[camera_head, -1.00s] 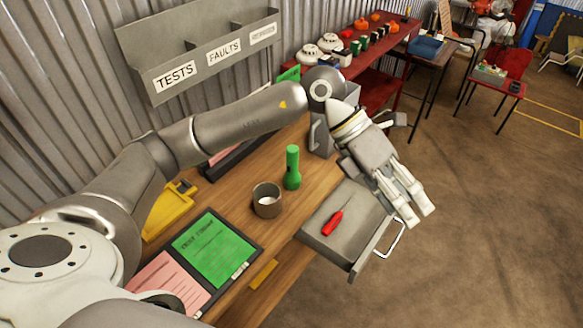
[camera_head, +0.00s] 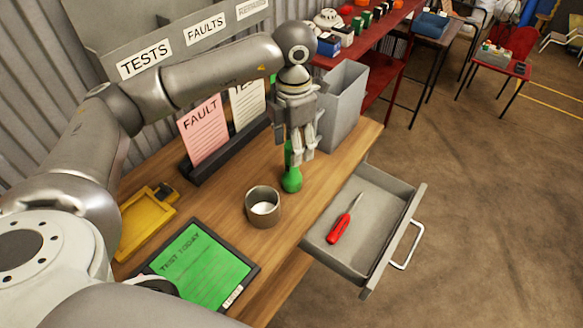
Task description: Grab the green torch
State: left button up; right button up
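The green torch (camera_head: 291,181) stands upright on the wooden workbench, wide end down, between the metal cup and the grey bin. My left gripper (camera_head: 301,157) points down at the torch, and its fingers overlap the torch's upper part in the picture. The torch's top is hidden behind the gripper. I cannot tell whether the fingers are around it, touching it or only in front of it, nor how far they are spread. My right gripper is not in view.
A metal cup (camera_head: 263,207) stands close left of the torch. An open drawer (camera_head: 345,250) with a red screwdriver (camera_head: 341,228) juts out at right. A grey bin (camera_head: 342,108) stands behind the gripper.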

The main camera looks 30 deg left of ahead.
aim_at(292, 179)
pick_arm(q)
jog(key=shift+w+a+f, duration=0.1)
jog(key=shift+a+f, duration=0.05)
jog(key=shift+f, duration=0.25)
jog(key=f+p, duration=0.2)
jog(key=f, duration=0.1)
jog(key=shift+a+f, duration=0.2)
jog(key=shift+f, duration=0.55)
jog(key=shift+c, duration=1.4)
jog(key=c, duration=0.9)
jog(key=shift+c, duration=0.2)
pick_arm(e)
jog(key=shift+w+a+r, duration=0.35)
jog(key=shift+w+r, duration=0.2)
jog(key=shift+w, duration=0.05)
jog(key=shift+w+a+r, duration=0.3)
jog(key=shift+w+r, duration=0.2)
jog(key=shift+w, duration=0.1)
